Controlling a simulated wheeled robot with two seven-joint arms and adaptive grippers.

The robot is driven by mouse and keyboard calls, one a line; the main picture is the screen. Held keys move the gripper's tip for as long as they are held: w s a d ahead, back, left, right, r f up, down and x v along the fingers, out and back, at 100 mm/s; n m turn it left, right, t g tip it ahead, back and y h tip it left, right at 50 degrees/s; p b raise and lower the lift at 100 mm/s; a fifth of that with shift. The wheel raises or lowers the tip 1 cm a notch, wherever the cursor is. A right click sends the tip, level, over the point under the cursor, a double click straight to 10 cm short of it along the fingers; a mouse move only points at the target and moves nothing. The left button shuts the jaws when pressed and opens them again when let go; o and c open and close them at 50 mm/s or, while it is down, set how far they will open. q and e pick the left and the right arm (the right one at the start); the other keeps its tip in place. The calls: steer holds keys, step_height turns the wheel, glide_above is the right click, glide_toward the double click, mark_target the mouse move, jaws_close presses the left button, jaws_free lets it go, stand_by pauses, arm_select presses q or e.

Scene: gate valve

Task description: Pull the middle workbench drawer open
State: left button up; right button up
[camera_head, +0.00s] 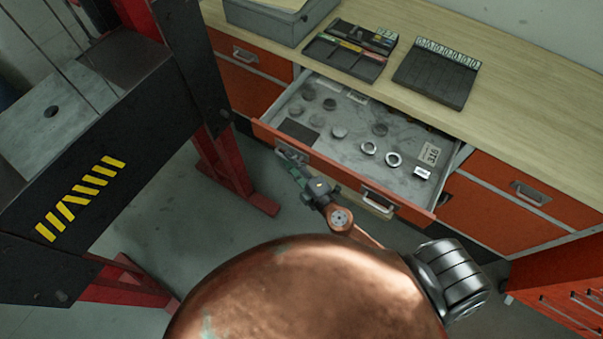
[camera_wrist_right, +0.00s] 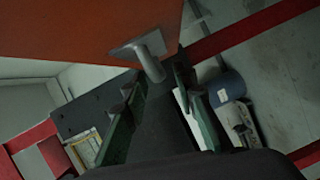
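The middle workbench drawer has an orange front (camera_head: 330,173) and stands pulled well out, its grey inside showing. It has two metal handles: a left one (camera_head: 292,152) and a right one (camera_head: 378,200). My right gripper (camera_head: 294,168) is at the left handle. In the right wrist view the orange drawer front (camera_wrist_right: 100,25) fills the top, and the metal handle (camera_wrist_right: 150,55) reaches between the spread fingers of my right gripper (camera_wrist_right: 160,80). Gaps seem to show beside the handle; firm contact cannot be told. My left gripper is not in view.
Several round parts and rings (camera_head: 368,148) lie in the drawer. The wooden benchtop (camera_head: 500,90) holds a grey box (camera_head: 265,22) and two black trays. A red and black frame (camera_head: 215,110) stands at left. A red cabinet (camera_head: 560,290) is at lower right.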

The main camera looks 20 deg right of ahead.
steer(key=f+v, duration=0.1)
steer(key=v, duration=0.8)
steer(key=shift+s+r, duration=0.15)
steer(key=shift+r, duration=0.35)
